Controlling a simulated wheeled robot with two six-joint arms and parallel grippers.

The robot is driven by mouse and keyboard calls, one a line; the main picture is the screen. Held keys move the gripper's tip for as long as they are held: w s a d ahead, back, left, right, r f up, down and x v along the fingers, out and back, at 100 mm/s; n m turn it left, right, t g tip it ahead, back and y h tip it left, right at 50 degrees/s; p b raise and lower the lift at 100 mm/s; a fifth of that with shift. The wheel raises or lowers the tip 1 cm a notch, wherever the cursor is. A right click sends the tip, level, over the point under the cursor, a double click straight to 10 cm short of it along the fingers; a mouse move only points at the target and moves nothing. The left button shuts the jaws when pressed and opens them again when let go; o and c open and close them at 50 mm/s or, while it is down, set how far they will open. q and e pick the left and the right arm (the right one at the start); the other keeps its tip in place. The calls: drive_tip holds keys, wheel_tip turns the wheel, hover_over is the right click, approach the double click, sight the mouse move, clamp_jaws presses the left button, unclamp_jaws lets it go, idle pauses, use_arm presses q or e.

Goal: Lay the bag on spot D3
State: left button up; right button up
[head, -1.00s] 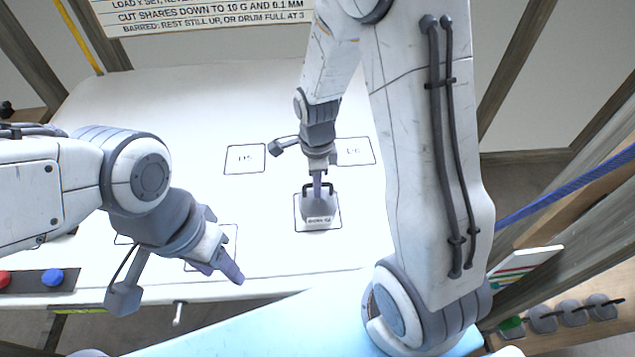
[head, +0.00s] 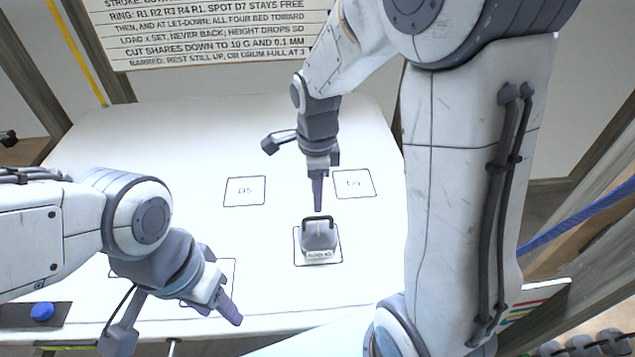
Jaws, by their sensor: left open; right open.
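A small grey bag-like load (head: 318,240) with a dark handle and a white label sits upright on a square outlined spot (head: 300,262) on the white table. The label is too small to read surely, and the load hides any mark on this spot. My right gripper (head: 318,205) points down just above the handle, open and apart from it. My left gripper (head: 228,312) is open and empty, low at the left over the table's front part, partly covering another outlined spot (head: 228,264).
Two empty outlined spots lie farther back: one seems marked D5 (head: 245,191), the other (head: 354,183) is hard to read. A printed sign (head: 215,30) stands behind the table (head: 150,130). A blue button (head: 42,311) is at the front left. A blue rope (head: 580,215) runs at right.

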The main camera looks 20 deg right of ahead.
drive_tip(key=s+a+r+n, duration=0.1)
drive_tip(key=s+a+n, duration=0.3)
drive_tip(key=n, duration=0.5)
drive_tip(key=s+a+r+n, duration=0.1)
drive_tip(key=s+a+n, duration=0.3)
drive_tip(key=s+n, duration=0.4)
drive_tip(key=s+a+r+n+y, duration=0.1)
drive_tip(key=s+a+n, duration=0.3)
drive_tip(key=n, duration=0.7)
drive_tip(key=s, duration=0.2)
drive_tip(key=shift+s+a+r+n, duration=0.25)
drive_tip(key=shift+s+r+n, duration=0.05)
drive_tip(key=shift+s, duration=0.05)
wheel_tip(320, 180, down, 6)
drive_tip(key=b, duration=0.6)
drive_tip(key=shift+f+b, duration=0.2)
drive_tip(key=shift+b, duration=0.15)
